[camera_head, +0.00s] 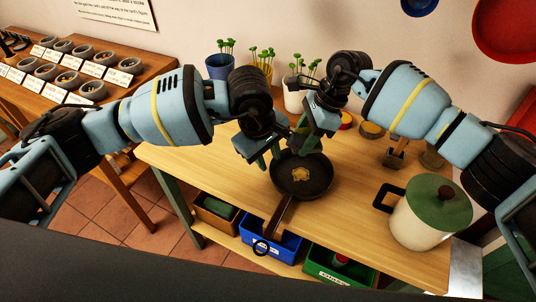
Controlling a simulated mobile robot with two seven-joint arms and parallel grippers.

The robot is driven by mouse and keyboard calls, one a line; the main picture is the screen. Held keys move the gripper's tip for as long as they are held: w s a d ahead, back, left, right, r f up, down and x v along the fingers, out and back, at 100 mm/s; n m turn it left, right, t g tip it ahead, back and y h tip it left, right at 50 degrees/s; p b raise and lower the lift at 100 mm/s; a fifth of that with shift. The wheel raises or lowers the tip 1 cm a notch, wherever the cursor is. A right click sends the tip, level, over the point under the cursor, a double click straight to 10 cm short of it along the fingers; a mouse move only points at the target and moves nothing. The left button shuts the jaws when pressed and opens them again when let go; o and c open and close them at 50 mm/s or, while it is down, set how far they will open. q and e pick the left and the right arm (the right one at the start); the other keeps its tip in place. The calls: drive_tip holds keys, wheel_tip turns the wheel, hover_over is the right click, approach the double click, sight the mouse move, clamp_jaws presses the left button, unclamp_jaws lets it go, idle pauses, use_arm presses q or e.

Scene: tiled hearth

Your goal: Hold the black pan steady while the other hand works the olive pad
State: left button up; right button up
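The black pan (315,188) sits on the wooden table, its handle (280,214) pointing toward the front edge. A mustard-brown patch (300,173) lies in its middle. My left gripper (265,158) is just left of the pan's rim; its dark green fingers look apart with nothing seen between them. I cannot tell whether it touches the rim. My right gripper (308,146) is over or behind the pan's far rim; whether it holds anything is unclear. I cannot make out the olive pad for certain.
A cream pot (418,222) with a green lid stands at the right. Potted seedlings (222,67) and small round tins (372,130) are at the back. A brown bin (213,222), blue bin (284,248) and green bin (325,264) sit below the front edge.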

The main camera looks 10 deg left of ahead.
sight(275, 182)
use_arm(q)
drive_tip(key=shift+x, duration=6)
clamp_jaws()
